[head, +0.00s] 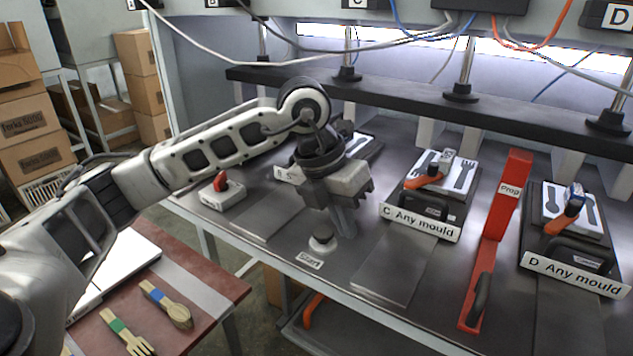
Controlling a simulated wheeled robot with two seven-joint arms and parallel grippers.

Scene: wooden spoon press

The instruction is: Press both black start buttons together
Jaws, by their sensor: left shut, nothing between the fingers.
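One start button (322,234) shows in the head view, a dark cap on a pale round base with a "Start" label in front of it, near the front edge of the press table. My left gripper (346,228) points down just right of the button, its fingers shut and empty. The fingertips look close to the tabletop; I cannot tell whether they touch anything. A second start button is not visible. My right gripper is not in view.
Mould C (420,207) and mould D (572,262) stand to the right, with a red prop (494,240) between them. A red knob (221,181) on a pale box sits left. A blue-banded wooden spoon (168,305) and a green-banded fork (130,337) lie on the red-brown table.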

